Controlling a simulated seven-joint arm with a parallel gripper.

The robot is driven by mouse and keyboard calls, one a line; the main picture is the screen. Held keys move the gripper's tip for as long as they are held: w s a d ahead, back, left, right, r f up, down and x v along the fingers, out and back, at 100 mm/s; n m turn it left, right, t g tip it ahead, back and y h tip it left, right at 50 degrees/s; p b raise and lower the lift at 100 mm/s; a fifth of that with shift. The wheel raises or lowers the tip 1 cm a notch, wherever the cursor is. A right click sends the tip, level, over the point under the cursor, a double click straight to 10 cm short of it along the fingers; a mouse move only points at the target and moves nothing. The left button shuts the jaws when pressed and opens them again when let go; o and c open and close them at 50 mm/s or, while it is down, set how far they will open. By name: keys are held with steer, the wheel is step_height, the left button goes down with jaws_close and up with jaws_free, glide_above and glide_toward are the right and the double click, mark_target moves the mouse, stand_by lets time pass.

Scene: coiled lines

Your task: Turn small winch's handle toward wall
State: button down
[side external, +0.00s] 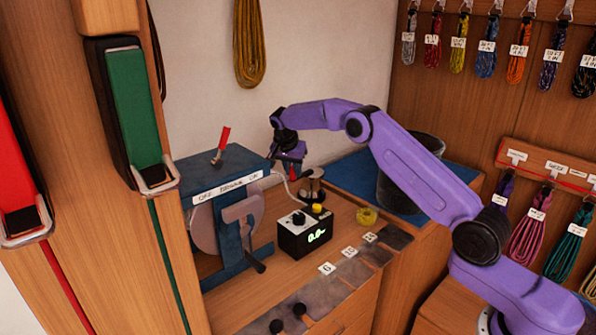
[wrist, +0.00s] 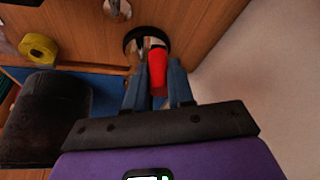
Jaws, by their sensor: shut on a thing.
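The small winch (side external: 313,192) stands on the wooden bench near the pale wall, with a dark round body; it also shows in the wrist view (wrist: 131,38). Its red handle (wrist: 157,72) lies between my two fingers in the wrist view. My gripper (side external: 293,172) is shut on this handle, low over the back of the bench; its fingers also show in the wrist view (wrist: 157,85). In the side view the gripper hides most of the handle.
A blue machine (side external: 225,165) with a red lever (side external: 222,142) stands left of the winch. A yellow roll (side external: 367,216) and a dark bin (side external: 395,190) are to the right. The pale wall (side external: 325,70) is close behind.

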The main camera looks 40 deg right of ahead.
steer(key=shift+w+a, duration=0.15)
steer(key=shift+w, duration=0.9)
steer(key=c, duration=1)
jaws_free()
steer(key=v, duration=1.2)
